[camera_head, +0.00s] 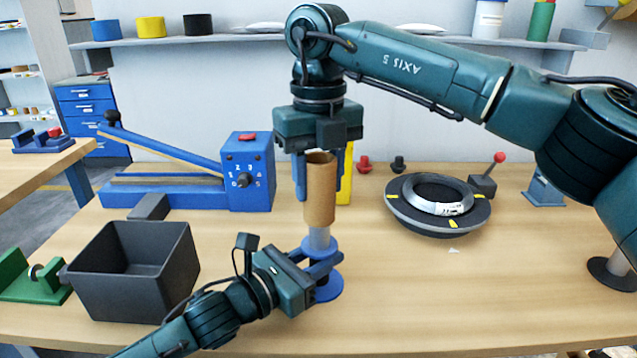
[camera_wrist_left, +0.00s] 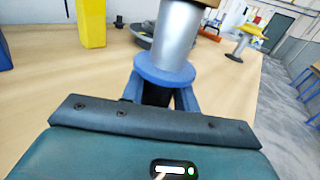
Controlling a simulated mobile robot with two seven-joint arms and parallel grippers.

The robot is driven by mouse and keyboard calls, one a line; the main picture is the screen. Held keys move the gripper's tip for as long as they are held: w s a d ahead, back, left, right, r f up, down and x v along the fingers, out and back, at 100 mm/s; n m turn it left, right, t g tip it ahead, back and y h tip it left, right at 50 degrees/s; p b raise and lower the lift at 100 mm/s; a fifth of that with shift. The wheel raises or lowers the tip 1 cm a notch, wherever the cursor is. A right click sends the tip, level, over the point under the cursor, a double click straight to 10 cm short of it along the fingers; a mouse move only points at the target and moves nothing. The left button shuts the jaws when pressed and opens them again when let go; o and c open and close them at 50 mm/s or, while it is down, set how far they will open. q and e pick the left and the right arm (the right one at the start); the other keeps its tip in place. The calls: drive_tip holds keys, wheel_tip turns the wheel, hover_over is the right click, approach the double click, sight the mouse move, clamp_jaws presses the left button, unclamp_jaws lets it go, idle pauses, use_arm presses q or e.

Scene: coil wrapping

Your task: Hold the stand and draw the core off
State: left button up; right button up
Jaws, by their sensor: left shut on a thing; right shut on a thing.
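The stand (camera_head: 319,239) has a silver post above blue round flanges and is upright on the table. My left gripper (camera_head: 322,263) is shut on the stand between the flanges. In the left wrist view the post (camera_wrist_left: 176,38) rises from the blue flange (camera_wrist_left: 164,69), with the left fingers (camera_wrist_left: 160,98) below it. The brown tubular core (camera_head: 320,205) is upright over the post, and bare post shows below its lower end. My right gripper (camera_head: 321,180) is shut on the core's upper part from above. The post's top is hidden, inside or behind the core.
A dark open bin (camera_head: 135,260) stands left of my left arm. A blue lever tool (camera_head: 190,180) lies behind it. A round dark turntable with a silver ring (camera_head: 435,208) sits to the right. A yellow block (camera_head: 346,175) stands behind the core. The front right table is clear.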

drive_tip(key=shift+r, duration=2.05)
use_arm(q)
drive_tip(key=o, duration=1.2)
drive_tip(key=shift+c, duration=0.2)
